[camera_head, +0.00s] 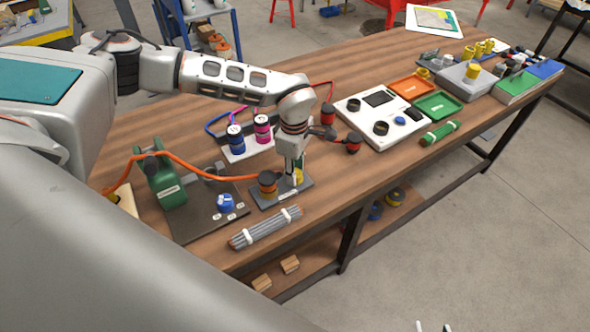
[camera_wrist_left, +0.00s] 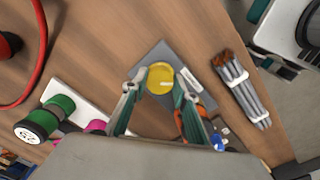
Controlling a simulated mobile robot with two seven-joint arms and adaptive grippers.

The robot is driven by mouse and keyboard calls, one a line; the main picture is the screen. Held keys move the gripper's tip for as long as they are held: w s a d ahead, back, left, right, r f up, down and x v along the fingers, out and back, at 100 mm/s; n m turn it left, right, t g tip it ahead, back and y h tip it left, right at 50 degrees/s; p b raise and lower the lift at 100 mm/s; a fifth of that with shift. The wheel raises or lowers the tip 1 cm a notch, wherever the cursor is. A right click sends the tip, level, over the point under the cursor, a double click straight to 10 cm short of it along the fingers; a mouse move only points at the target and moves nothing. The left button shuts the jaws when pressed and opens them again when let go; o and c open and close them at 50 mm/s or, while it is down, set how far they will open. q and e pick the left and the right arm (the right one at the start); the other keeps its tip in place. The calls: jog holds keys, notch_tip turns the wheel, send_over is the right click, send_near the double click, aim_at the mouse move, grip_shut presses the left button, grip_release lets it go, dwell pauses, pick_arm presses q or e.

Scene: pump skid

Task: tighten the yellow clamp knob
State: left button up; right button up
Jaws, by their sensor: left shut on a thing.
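The yellow clamp knob (camera_head: 298,177) sits on a small dark grey base plate (camera_head: 268,195) near the front edge of the bench. My left gripper (camera_head: 296,172) points down over it and partly hides it in the head view. In the left wrist view the round knob (camera_wrist_left: 160,78) lies between my two fingertips, which are shut on its sides. A pale mark crosses the knob's top. The tips of my right gripper (camera_head: 433,327) show apart at the bottom edge of the head view, over the floor, with nothing between them.
An orange-banded black part (camera_head: 267,183) with an orange hose stands just left of the knob. A green pump (camera_head: 166,182) and blue knob (camera_head: 226,202) are further left. A bundle of grey rods (camera_head: 265,227) lies in front. Blue and pink cans (camera_head: 236,139) stand behind.

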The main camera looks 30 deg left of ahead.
pick_arm(q)
jog(key=o, duration=1.1)
jog(key=shift+r, duration=0.1)
notch_tip(320, 180, up, 12)
jog(key=shift+s, duration=0.15)
